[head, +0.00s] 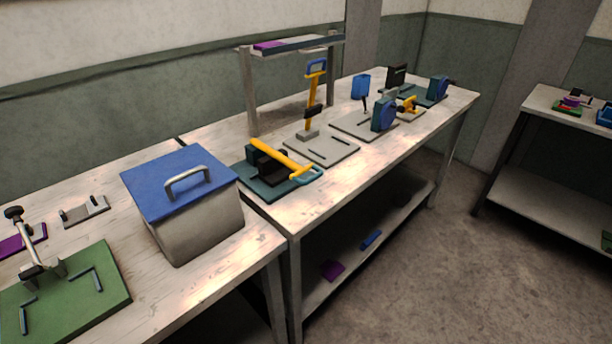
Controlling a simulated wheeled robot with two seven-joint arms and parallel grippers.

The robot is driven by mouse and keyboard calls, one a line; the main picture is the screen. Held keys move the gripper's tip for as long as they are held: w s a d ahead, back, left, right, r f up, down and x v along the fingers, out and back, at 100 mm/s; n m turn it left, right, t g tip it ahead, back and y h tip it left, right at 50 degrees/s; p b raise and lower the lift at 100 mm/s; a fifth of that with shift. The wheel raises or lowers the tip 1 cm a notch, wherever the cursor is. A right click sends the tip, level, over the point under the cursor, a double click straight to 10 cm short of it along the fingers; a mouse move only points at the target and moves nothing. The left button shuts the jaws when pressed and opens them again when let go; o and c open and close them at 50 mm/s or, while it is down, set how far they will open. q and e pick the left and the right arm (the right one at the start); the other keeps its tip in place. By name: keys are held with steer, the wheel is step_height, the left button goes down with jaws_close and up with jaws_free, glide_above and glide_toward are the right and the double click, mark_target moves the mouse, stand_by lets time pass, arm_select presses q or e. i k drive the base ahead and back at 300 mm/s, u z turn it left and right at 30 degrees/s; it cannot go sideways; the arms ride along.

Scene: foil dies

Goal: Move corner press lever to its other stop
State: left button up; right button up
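Several lever devices stand on the long benches, and I cannot tell for certain which is the corner press. A press with a green base (75,299) at the lower left has a tilted grey lever (29,245) with a black knob. A press with a teal base (262,186) has a yellow lever (282,158) lying low, ending in a light blue handle. Behind it, a grey-based press (322,151) has a yellow lever (314,90) standing nearly upright with a blue handle. Neither of my grippers is in view.
A grey box with a blue lid (178,182) stands between the presses. A raised shelf (290,47) is behind the upright lever. More devices, one with a blue wheel (384,115), stand farther along. Open floor (440,250) lies right of the benches, before another table (545,102).

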mark_target(274, 159)
steer(key=z, duration=0.7)
steer(key=k, duration=0.9)
steer(key=z, duration=0.85)
steer(key=k, duration=0.35)
steer(key=z, duration=0.15)
steer(key=i, duration=1.8)
steer(key=u, duration=1.25)
steer(key=i, duration=1.1)
steer(key=u, duration=1.15)
